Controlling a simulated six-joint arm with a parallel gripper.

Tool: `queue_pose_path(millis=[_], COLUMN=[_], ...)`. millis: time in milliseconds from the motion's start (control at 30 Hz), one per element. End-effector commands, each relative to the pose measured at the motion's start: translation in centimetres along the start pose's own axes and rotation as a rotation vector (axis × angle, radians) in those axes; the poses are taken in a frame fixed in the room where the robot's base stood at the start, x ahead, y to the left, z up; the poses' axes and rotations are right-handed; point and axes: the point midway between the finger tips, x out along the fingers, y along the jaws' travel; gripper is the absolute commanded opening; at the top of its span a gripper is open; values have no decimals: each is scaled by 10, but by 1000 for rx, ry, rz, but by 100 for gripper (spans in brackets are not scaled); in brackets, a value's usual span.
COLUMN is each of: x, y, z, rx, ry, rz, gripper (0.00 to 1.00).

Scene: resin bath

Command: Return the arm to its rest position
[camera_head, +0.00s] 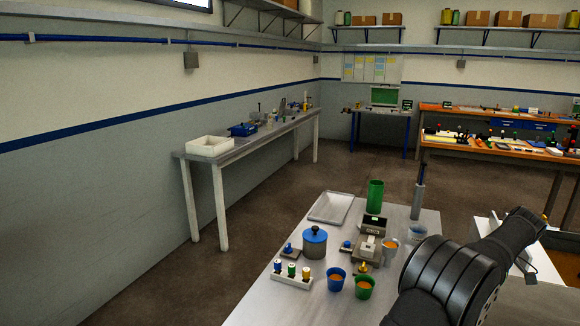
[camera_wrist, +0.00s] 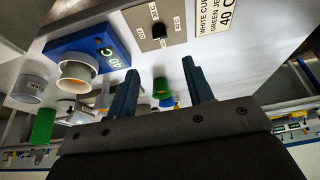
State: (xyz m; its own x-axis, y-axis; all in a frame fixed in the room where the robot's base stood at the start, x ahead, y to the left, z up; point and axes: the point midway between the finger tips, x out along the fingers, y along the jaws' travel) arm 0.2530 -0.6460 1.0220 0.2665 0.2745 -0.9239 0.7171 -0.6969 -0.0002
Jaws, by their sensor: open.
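My arm (camera_head: 450,275) reaches in as dark links from the lower right of the head view; my gripper does not show there. In the wrist view my gripper (camera_wrist: 162,82) has its two dark blue fingers apart, with nothing held between them. A whitish cup (camera_wrist: 76,72) is next to the blue block, left of the fingers. I cannot tell the exact gaps.
The near table (camera_head: 265,312) holds a blue-lidded pot (camera_head: 314,243), a blue cup (camera_head: 336,280), a green cup (camera_head: 364,287), a bottle rack (camera_head: 292,276), an empty tray (camera_head: 331,207) and a tall green cylinder (camera_head: 375,197). The floor (camera_head: 250,225) left of it is clear. A long bench (camera_head: 250,140) lines the wall.

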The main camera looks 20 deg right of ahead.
Motion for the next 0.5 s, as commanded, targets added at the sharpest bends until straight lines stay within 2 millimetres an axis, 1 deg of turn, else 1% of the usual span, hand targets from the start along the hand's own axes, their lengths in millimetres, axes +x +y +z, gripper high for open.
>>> queue_pose_path(millis=[33,500], x=[11,106], y=[0,0], z=[-1,-1], rx=[0,-1], ry=[2,2], rz=[-3,-4], gripper=[47,47])
